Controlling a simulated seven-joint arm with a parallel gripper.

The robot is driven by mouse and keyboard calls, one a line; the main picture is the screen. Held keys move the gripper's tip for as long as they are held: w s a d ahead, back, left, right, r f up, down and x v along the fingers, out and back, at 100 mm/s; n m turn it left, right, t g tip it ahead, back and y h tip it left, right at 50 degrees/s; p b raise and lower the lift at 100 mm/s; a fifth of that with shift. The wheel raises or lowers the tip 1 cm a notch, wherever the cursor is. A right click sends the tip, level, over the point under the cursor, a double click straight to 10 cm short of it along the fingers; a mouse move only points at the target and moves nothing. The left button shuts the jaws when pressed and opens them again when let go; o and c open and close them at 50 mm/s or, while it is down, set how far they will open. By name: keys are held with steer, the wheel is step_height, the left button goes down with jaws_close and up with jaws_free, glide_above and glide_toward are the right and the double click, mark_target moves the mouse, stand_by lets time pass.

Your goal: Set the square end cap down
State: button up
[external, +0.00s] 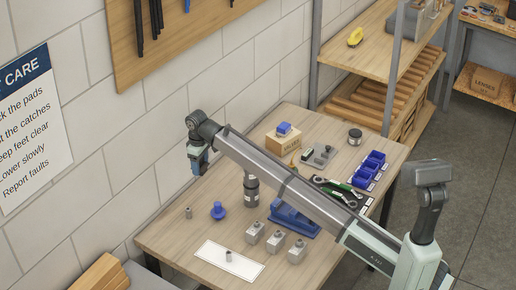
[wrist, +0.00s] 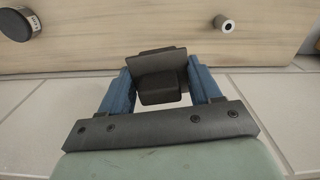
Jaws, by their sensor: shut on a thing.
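My gripper (wrist: 161,90) is shut on the square end cap (wrist: 158,78), a dark grey piece with a flat square plate and a smaller block on it. The cap sits between the two blue fingers in the wrist view. In the external view my gripper (external: 199,166) is raised beside the tiled wall, above the left part of the wooden table (external: 165,238). The cap cannot be made out clearly there. In the wrist view the table's edge and the wall lie behind the cap, which appears clear of any surface.
A white mat (external: 215,256) with a small metal piece lies at the table's front. The left table corner has bare room.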

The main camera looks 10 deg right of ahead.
steer(key=shift+w+r, duration=0.1)
steer(key=shift+r, duration=0.8)
steer(key=w+d+m, duration=0.1)
steer(key=w+d, duration=1)
steer(key=d, duration=0.3)
steer(key=w+d, duration=1)
steer(key=d, duration=0.5)
steer(key=w+d, duration=0.3)
steer(key=d, duration=0.8)
steer(key=w+d, duration=0.4)
steer(key=d, duration=0.7)
steer(key=w+d, duration=0.3)
steer(key=d, duration=0.8)
steer(key=shift+m, duration=0.4)
steer(key=shift+d+f, duration=0.1)
steer(key=shift+f, duration=7.45)
steer(key=shift+f, duration=0.1)
